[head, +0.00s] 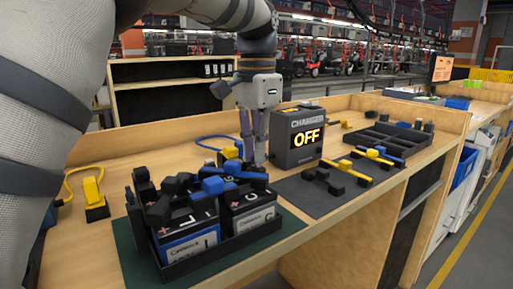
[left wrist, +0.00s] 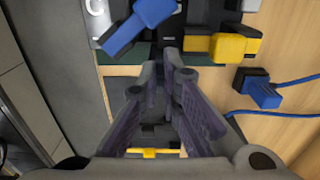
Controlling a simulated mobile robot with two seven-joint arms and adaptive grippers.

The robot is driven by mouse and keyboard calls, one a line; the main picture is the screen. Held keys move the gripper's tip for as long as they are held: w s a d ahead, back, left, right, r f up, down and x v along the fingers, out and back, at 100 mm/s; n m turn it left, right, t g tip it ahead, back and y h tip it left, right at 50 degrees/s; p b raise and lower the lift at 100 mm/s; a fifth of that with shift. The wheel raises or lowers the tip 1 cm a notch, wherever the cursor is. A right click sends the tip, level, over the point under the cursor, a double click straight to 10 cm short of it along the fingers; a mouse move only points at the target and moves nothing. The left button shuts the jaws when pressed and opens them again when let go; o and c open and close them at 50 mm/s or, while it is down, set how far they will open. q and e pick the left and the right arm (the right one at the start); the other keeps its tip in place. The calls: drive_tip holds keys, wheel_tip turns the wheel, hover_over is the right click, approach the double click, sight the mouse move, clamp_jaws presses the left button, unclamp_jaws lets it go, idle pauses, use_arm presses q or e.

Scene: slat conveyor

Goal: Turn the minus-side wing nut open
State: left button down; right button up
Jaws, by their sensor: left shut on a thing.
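Two dark batteries (head: 187,226) stand side by side in a black tray (head: 222,250) on the bench. Black and blue clamp parts sit on their tops, including a blue one (head: 213,185) that crosses them. My left gripper (head: 254,160) points down at the back right corner of the batteries, close to the blue clamp. In the left wrist view its fingers (left wrist: 170,70) are close together on a small dark part, mostly hidden between the tips. A blue lever (left wrist: 143,22) and a yellow block (left wrist: 222,47) lie just beyond. I cannot tell which wing nut is which. My right gripper is out of view.
A grey charger box (head: 296,138) reading OFF stands just right of my gripper. Black and yellow clamps (head: 328,182) lie on a dark mat to the right. A yellow-topped connector (head: 94,198) stands at the left. A compartment tray (head: 388,139) sits further right.

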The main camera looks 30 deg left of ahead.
use_arm(q)
drive_tip(key=shift+r, duration=0.1)
drive_tip(key=c, duration=1.8)
unclamp_jaws()
wheel_tip(320, 180, up, 8)
drive_tip(key=shift+f, duration=0.25)
